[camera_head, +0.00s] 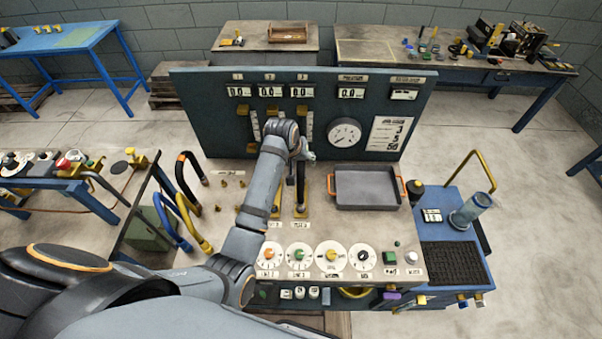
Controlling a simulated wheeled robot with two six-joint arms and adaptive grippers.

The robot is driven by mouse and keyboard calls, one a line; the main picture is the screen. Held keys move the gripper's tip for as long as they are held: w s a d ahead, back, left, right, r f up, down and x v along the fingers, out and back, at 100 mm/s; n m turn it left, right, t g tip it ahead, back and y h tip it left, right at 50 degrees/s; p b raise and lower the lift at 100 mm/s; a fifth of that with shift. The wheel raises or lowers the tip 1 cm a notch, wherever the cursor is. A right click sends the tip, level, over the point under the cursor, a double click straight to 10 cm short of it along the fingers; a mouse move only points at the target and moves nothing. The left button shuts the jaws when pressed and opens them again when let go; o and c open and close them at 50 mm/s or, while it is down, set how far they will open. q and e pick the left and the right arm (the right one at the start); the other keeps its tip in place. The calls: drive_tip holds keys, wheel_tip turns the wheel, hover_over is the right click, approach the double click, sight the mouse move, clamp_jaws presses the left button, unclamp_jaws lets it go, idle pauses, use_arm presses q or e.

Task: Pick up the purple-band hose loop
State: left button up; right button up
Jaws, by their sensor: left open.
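A small purple piece (391,296) shows below the front edge of the console, right of centre. It may be the purple band of the hose loop, but the rest is too dark and small to tell. My left gripper (298,172) is at the end of my grey arm, over the middle of the console near the upright levers. It is partly hidden by my wrist, looks empty, and is well behind and left of the purple piece. My right gripper is not in view.
Black, blue (168,222) and yellow (196,226) hoses stand at the console's left. A grey tray (366,188) with orange handles lies right of my arm. Dials (330,256) line the front, a gauge panel (345,133) the back. A blue cart (450,225) stands right.

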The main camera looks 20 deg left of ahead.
use_arm(q)
clamp_jaws()
drive_tip(key=shift+r, duration=0.2)
idle(0.3)
